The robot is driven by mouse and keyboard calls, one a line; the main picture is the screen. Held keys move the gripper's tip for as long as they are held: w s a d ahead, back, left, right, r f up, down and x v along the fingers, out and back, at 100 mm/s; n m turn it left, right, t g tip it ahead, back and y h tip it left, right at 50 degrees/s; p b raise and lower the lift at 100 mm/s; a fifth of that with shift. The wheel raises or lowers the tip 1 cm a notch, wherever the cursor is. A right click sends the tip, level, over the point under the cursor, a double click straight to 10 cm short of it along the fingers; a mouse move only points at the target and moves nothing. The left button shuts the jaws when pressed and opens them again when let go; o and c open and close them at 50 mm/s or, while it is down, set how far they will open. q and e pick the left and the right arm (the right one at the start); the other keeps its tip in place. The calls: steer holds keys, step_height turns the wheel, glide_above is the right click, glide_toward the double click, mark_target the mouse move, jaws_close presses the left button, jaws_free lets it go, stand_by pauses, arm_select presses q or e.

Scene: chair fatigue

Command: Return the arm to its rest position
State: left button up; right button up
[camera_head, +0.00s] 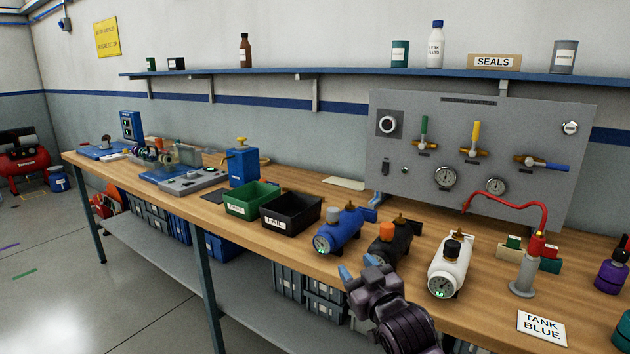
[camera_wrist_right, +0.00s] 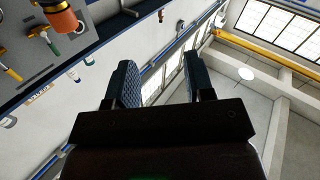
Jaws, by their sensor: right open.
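My right gripper (camera_head: 358,268) is in the lower middle of the head view, in front of the bench edge, with blue fingertips. It looks empty; the right wrist view shows its two fingers (camera_wrist_right: 160,68) apart with only wall and ceiling between them. In the head view it overlaps the lower part of a black tank (camera_head: 388,254) with an orange knob; I cannot tell whether they touch. A blue tank (camera_head: 340,232) lies to the left and a white tank (camera_head: 451,268) to the right. My left gripper is out of view.
A green bin (camera_head: 233,204) and a black bin (camera_head: 273,222) stand left of the tanks on the wooden bench. A "TANK BLUE" card (camera_head: 541,327) lies at right.

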steer(key=s+d+f+m+g+h, duration=0.2)
steer(key=s+d+f, duration=0.4)
steer(key=s+f, duration=0.3)
steer(key=s+d+f+m+g+h, duration=0.1)
steer(key=s+d+f+g+h, duration=0.1)
steer(key=s+d+f, duration=0.4)
steer(key=s+d+f+m+g+h, duration=0.2)
steer(key=s+d+f, duration=0.4)
steer(key=s+f, duration=0.8)
steer(key=s, duration=0.7)
steer(key=shift+d+m+h, duration=0.3)
steer(key=shift+d, duration=0.1)
